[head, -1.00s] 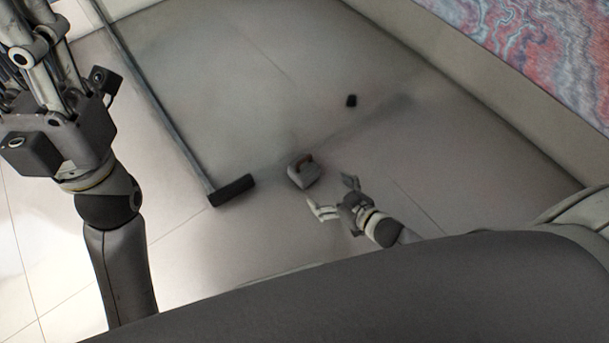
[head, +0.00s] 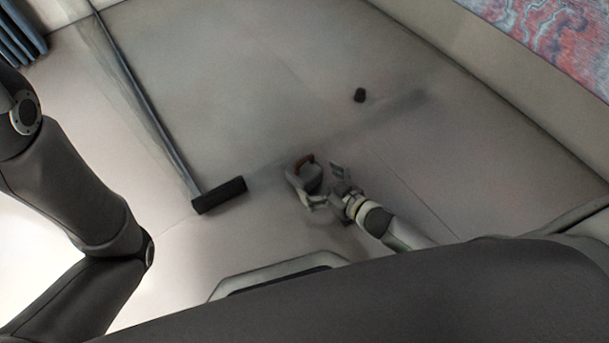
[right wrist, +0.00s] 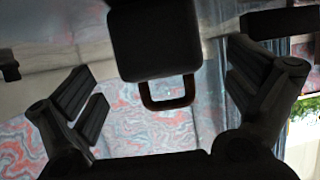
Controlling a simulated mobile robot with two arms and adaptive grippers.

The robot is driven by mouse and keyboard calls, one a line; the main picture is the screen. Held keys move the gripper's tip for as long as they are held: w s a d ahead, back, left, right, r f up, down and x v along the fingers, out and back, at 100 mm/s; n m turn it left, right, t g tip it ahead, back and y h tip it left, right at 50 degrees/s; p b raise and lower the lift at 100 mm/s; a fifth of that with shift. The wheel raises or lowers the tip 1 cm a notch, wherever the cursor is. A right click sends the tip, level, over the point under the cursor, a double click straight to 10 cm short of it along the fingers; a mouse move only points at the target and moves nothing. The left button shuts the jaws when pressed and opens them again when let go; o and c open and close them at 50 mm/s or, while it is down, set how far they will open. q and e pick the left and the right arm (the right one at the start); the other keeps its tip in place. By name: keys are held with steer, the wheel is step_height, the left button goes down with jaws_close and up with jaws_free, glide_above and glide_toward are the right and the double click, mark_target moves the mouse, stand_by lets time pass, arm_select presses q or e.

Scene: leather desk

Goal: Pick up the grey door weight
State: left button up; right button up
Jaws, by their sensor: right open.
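The grey door weight (head: 313,181), a small block with a brown loop handle, stands on the floor at the middle of the head view. My right gripper (head: 325,188) is open, with one finger at the weight's near side and the other to its right. I cannot tell whether they touch it. In the right wrist view the weight (right wrist: 155,40) looks dark, its handle (right wrist: 167,103) showing between the spread fingers of the right gripper (right wrist: 166,88). My left arm is at the left of the head view; its gripper is out of the picture.
A long pole with a black head (head: 219,195) lies on the floor left of the weight. A marbled patterned panel (head: 545,35) is at upper right. Floor around the weight is mostly clear.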

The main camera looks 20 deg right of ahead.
mark_target(304, 170)
steer(key=shift+w+a+f, duration=0.2)
steer(key=shift+w+f, duration=0.05)
steer(key=shift+w, duration=0.25)
steer(key=b+x, duration=0.4)
steer(key=shift+w+a, duration=0.1)
steer(key=shift+w, duration=0.1)
steer(key=shift+w+a, duration=0.15)
steer(key=shift+w, duration=0.15)
steer(key=shift+r, duration=0.1)
steer(key=shift+c, duration=0.4)
steer(key=c, duration=1.7)
steer(key=shift+w+r, duration=0.1)
steer(key=shift+r, duration=0.05)
steer(key=shift+c, duration=0.7)
steer(key=shift+r, duration=0.1)
